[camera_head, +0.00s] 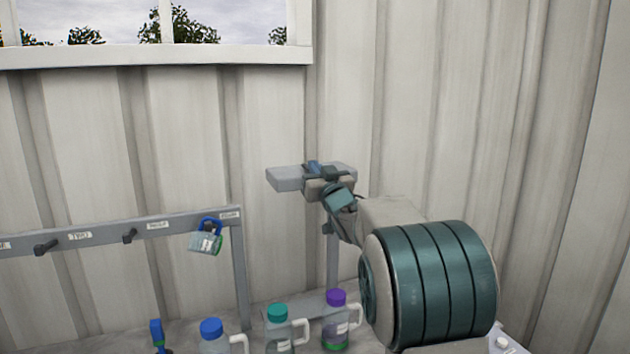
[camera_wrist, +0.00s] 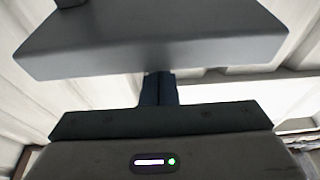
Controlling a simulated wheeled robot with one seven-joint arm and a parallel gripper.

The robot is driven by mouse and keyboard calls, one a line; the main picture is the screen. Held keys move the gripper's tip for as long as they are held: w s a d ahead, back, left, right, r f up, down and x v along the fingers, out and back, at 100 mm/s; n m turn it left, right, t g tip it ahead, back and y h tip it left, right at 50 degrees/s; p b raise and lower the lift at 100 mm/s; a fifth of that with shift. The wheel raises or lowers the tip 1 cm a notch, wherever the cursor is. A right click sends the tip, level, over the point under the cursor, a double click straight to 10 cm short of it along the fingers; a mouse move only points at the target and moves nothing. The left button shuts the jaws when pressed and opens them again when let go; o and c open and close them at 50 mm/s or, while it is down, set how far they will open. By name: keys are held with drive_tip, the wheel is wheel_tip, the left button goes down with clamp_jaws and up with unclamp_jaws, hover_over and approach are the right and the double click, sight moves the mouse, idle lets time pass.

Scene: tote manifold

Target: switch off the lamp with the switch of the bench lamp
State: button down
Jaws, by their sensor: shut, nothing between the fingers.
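The bench lamp's grey, flat head (camera_head: 285,178) stands on a thin post (camera_head: 332,262) by the back wall. In the wrist view the lamp head (camera_wrist: 150,42) fills the upper part as a broad grey slab. My gripper (camera_head: 314,167) is shut and empty, right at the lamp head, in front of its middle. In the wrist view my gripper's dark fingers (camera_wrist: 158,80) meet the slab's lower edge; I cannot tell whether they touch it. I cannot make out the switch for certain, and cannot tell whether the lamp is lit.
Bottles with blue (camera_head: 211,328), teal (camera_head: 278,313) and purple (camera_head: 336,298) caps stand below on the bench. The ribbed wall is close behind the lamp. The space above the lamp is clear.

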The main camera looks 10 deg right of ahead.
drive_tip(key=shift+r+p, duration=0.2)
drive_tip(key=shift+p, duration=0.15)
wheel_tip(320, 180, up, 4)
drive_tip(key=r+p, duration=0.1)
drive_tip(key=p, duration=0.1)
drive_tip(key=s+d+f+b, duration=0.1)
drive_tip(key=s+f+b, duration=0.4)
drive_tip(key=s, duration=0.4)
drive_tip(key=shift+s+d+f, duration=0.15)
drive_tip(key=shift+d+f, duration=0.25)
drive_tip(key=shift+f, duration=0.35)
drive_tip(key=s+d+f+m+g+h, duration=0.25)
drive_tip(key=s+f+g+h, duration=0.25)
drive_tip(key=s+f+g, duration=0.7)
drive_tip(key=s+a+f+g, duration=0.2)
drive_tip(key=s+f+g, duration=0.1)
drive_tip(key=s+f, duration=0.5)
drive_tip(key=s+a+f+g+y, duration=0.1)
drive_tip(key=s+a+f+g, duration=0.1)
drive_tip(key=s+f, duration=0.6)
drive_tip(key=s, duration=0.7)
drive_tip(key=shift+s+a+f+g, duration=0.25)
drive_tip(key=shift+s+a+g, duration=0.05)
drive_tip(key=shift+g, duration=0.1)
